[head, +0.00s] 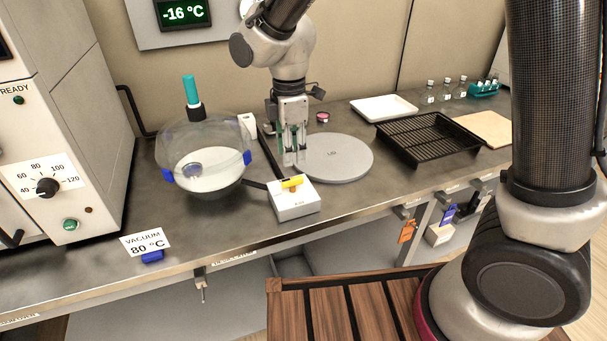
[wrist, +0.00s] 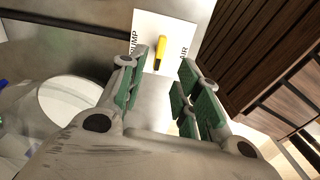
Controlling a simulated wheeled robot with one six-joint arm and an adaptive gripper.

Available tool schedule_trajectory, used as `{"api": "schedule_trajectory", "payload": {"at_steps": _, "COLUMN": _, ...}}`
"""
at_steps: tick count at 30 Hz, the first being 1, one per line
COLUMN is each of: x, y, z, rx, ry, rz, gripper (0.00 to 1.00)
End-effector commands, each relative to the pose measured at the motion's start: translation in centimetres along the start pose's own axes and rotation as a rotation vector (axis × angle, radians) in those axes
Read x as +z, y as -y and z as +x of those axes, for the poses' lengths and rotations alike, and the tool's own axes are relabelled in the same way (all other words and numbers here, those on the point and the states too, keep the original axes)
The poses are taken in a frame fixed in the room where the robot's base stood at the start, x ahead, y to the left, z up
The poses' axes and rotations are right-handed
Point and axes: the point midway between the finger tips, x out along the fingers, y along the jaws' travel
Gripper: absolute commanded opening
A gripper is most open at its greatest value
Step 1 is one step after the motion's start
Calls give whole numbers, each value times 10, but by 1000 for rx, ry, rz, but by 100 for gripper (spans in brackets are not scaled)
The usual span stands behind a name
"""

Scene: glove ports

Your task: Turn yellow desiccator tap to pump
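The yellow tap (head: 292,183) is a short bar on top of a white block (head: 296,204) at the bench's front. In the wrist view the tap (wrist: 161,49) lies between the PUMP label on the left and the AIR label on the right, its long axis nearly upright in the picture. My gripper (head: 294,158) is just behind and above the block, pointing down. In the wrist view my gripper (wrist: 164,68) is open, with the tap ahead between its green-padded fingers, apart from both. The clear-domed desiccator (head: 203,135) stands left of the block, joined by a dark tube.
A round grey lid (head: 338,158) lies right behind the block. A black rack (head: 427,138), a white tray (head: 384,108) and several small bottles (head: 445,90) are further right. An oven (head: 50,130) stands left. The bench front between the oven and block is mostly clear.

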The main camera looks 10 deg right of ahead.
Motion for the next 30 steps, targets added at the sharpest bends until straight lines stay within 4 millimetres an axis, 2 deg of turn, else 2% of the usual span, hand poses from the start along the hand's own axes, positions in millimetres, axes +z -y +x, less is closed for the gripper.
{"api": "schedule_trajectory", "payload": {"at_steps": 5, "x": 0, "y": 0, "z": 5, "rx": 2, "ry": -1, "rz": -72, "gripper": 33}}
{"api": "schedule_trajectory", "payload": {"at_steps": 18, "x": 0, "y": 0, "z": 70, "rx": 1, "ry": -1, "rz": -73, "gripper": 33}}
{"api": "schedule_trajectory", "payload": {"at_steps": 22, "x": 0, "y": 0, "z": 77, "rx": 2, "ry": -1, "rz": -72, "gripper": 33}}
{"api": "schedule_trajectory", "payload": {"at_steps": 29, "x": 0, "y": 0, "z": 78, "rx": 3, "ry": -2, "rz": -72, "gripper": 33}}
{"api": "schedule_trajectory", "payload": {"at_steps": 30, "x": 0, "y": 0, "z": 78, "rx": 3, "ry": -2, "rz": -72, "gripper": 29}}
